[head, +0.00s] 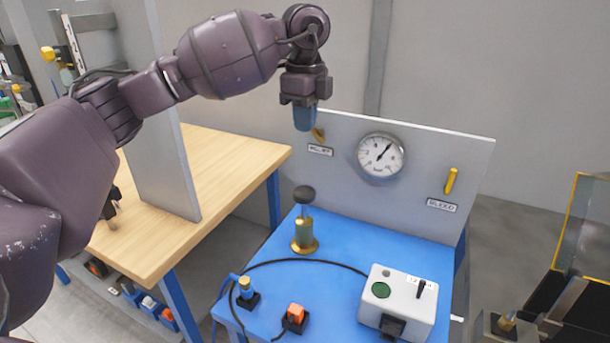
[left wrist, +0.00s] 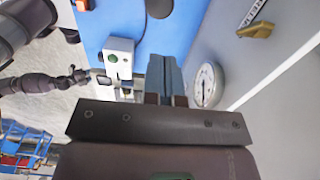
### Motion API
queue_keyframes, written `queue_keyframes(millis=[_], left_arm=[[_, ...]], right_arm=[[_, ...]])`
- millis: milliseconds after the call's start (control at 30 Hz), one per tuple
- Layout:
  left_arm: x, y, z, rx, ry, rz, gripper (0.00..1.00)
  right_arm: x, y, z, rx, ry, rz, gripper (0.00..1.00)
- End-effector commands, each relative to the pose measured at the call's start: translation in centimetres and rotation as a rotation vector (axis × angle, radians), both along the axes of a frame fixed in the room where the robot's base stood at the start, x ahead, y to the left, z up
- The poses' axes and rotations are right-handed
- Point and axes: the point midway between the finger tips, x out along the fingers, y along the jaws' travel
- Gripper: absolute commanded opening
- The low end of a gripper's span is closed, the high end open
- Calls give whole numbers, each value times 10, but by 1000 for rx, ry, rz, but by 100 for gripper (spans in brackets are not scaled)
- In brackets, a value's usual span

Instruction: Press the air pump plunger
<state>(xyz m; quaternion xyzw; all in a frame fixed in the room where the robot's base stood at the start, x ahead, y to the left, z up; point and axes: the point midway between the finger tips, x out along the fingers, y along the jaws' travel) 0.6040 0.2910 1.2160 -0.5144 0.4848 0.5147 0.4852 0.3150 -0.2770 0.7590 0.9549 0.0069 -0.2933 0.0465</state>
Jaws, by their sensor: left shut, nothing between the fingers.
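The air pump (head: 304,236) stands upright on the blue table, with a brass body and a dark round knob on its plunger (head: 304,195). A dark round shape at the top edge of the left wrist view looks like the knob (left wrist: 159,7). My left gripper (head: 304,119) points down above the knob, with a clear gap and no contact. Its blue-grey fingers are together and empty, also in the left wrist view (left wrist: 163,75). My right gripper (left wrist: 80,75) appears small at the left of that view; its jaws are too small to read.
A grey panel behind the pump carries a round gauge (head: 381,156), a brass relief lever (head: 318,134) and a yellow bleed handle (head: 451,181). A white control box (head: 398,299), an orange button (head: 295,314) and a black hose share the blue table (head: 345,258). A wooden bench (head: 225,160) stands left.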

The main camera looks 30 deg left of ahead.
Motion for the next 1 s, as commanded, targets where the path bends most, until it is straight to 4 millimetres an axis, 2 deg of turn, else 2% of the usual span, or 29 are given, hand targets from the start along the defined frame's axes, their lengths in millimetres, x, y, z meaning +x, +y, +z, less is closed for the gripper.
queue_keyframes(millis=[167,700,1000], left_arm=[[0,0,-12,0,2,-1,0],[0,0,-103,0,3,-2,0],[0,0,-136,-1,2,-2,0]], right_arm=[[5,1,1,1,-8,3,43],[-3,0,-7,1,6,-1,43],[-6,0,-10,1,15,-4,43]])
